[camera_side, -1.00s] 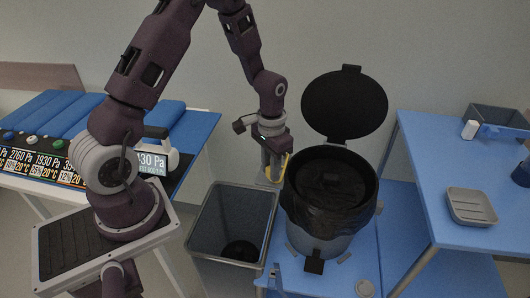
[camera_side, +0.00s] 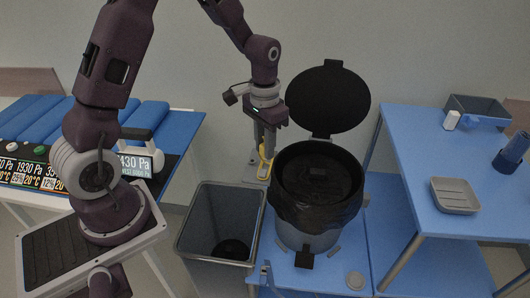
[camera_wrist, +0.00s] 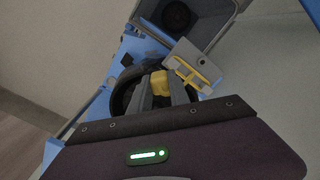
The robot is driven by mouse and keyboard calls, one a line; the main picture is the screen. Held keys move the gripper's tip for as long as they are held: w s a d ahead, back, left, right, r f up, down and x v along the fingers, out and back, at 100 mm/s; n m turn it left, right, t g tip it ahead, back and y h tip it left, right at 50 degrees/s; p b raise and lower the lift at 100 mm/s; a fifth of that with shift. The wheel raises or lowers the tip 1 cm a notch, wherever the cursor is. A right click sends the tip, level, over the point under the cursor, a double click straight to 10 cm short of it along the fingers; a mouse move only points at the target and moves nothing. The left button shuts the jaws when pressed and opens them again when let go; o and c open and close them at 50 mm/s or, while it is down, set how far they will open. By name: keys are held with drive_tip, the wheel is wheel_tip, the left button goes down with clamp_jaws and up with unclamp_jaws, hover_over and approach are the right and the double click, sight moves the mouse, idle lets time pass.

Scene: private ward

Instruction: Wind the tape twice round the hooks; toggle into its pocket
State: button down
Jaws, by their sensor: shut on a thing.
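My gripper (camera_side: 264,147) points down between the open grey bin and the black-lined bin. It is shut on a yellow piece, which shows between the fingers in the wrist view (camera_wrist: 160,84); whether this is the toggle or the tape's end I cannot tell. Yellow tape (camera_wrist: 190,75) lies across a small grey plate (camera_wrist: 201,66) just beyond the fingers. The yellow also shows below the gripper in the side view (camera_side: 263,167). The hooks are too small to make out, and the number of turns cannot be told. I cannot pick out the pocket.
The grey bin (camera_side: 181,244) stands left of the gripper. The black-lined bin (camera_side: 287,207), with its round black lid (camera_side: 328,100) raised, stands close on the right. A blue table (camera_side: 405,150) at right holds a grey dish (camera_side: 455,196). A display unit (camera_side: 137,163) sits at left.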

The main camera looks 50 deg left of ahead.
idle(0.3)
wheel_tip(320, 180, down, 7)
drive_tip(key=w, duration=0.1)
idle(0.4)
drive_tip(key=shift+w+d, duration=0.1)
wheel_tip(320, 180, up, 7)
